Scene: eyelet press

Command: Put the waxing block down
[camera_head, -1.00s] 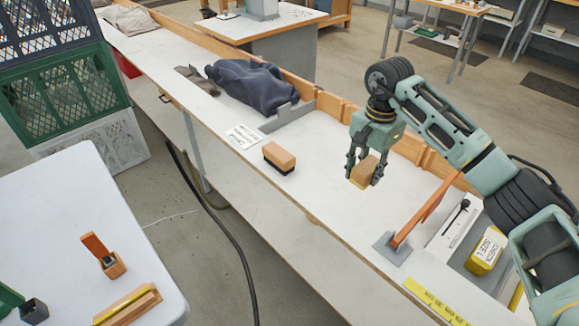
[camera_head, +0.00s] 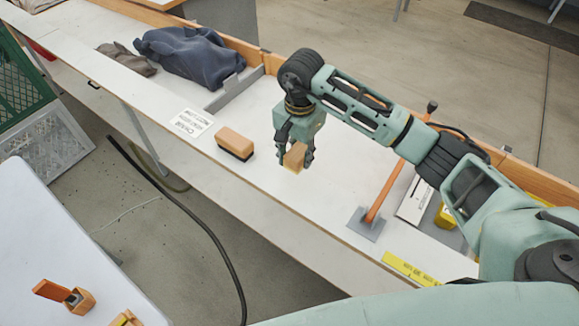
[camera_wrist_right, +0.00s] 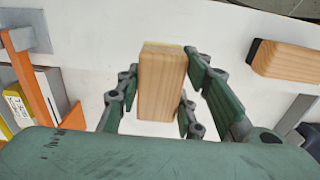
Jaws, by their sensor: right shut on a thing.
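The waxing block, a pale wooden block with a yellow underside (camera_head: 294,160), is held between the fingers of my right gripper (camera_head: 295,150). In the right wrist view the block (camera_wrist_right: 162,85) sits between both finger pairs, with a thin yellow edge at its far end. In the head view it is over the white bench (camera_head: 270,195); whether its underside touches the bench I cannot tell. My left gripper is not in view.
A black-bottomed wooden brush (camera_head: 235,143) lies left of the block, near a printed card (camera_head: 192,123). An orange lever on a grey plate (camera_head: 366,224) stands to the right. Dark cloth (camera_head: 190,55) lies farther back. Bench between brush and lever is mostly clear.

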